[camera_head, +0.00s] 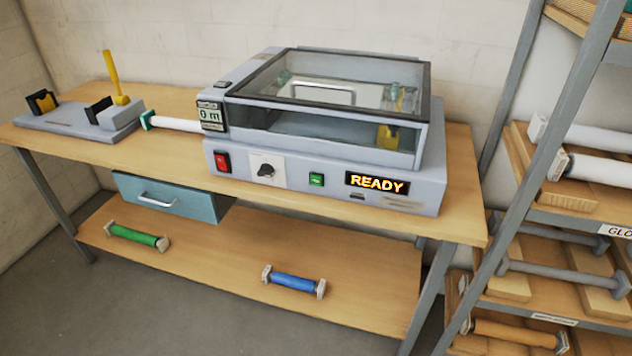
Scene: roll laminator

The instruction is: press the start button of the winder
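The grey machine (320,198) with a clear lid stands on the wooden workbench (450,215). A small green button (316,179) is on its front panel, between the dial (266,170) and the lit display (377,183) reading READY. A red rocker switch (222,161) is at the left of the panel. A small counter (211,115) at the upper left corner reads 0 m. The lid (335,90) looks closed. No label naming the winder is legible. Neither of my grippers is in view, and nothing touches the button.
A grey stand (85,125) with a yellow lever (112,75) is on the bench's left. A white roll (175,123) lies between it and the machine. A teal drawer (170,197) hangs below. Green (135,235) and blue (293,281) rolls lie on the lower shelf. A rack (560,110) stands right.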

